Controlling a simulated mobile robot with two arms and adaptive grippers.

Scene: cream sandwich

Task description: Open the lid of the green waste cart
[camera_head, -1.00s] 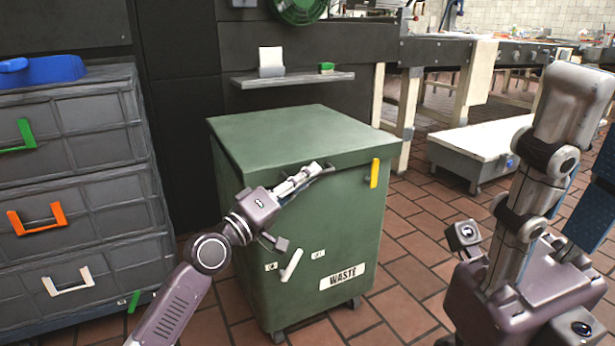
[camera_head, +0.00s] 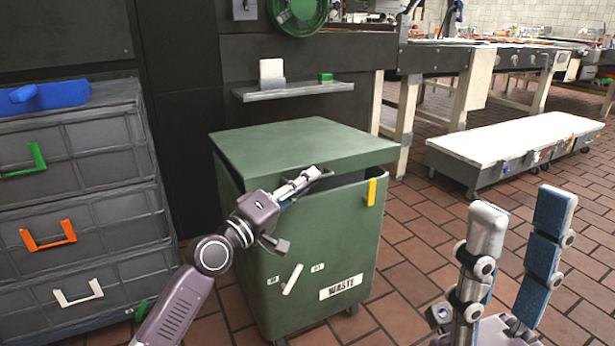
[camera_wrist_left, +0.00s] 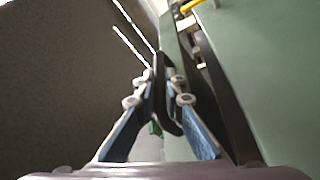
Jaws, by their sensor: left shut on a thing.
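The green waste cart (camera_head: 325,255) stands in front of me, with a "WASTE" label low on its front. Its lid (camera_head: 300,145) is slightly raised, with a dark gap between it and the body at the front and side. My left gripper (camera_head: 312,180) is at the lid's front edge. In the left wrist view the blue-padded fingers (camera_wrist_left: 163,98) are shut on the lid's dark handle (camera_wrist_left: 158,88). The green panel of the cart (camera_wrist_left: 270,70) lies beside them. My right gripper (camera_head: 520,235) is at the lower right, its fingers apart and empty, away from the cart.
A grey drawer unit (camera_head: 95,225) with coloured handles stands left of the cart, a blue object (camera_head: 45,95) on top. A wall shelf (camera_head: 290,90) is behind the cart. A low white-topped platform (camera_head: 510,142) stands at right. Brick floor right of the cart is clear.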

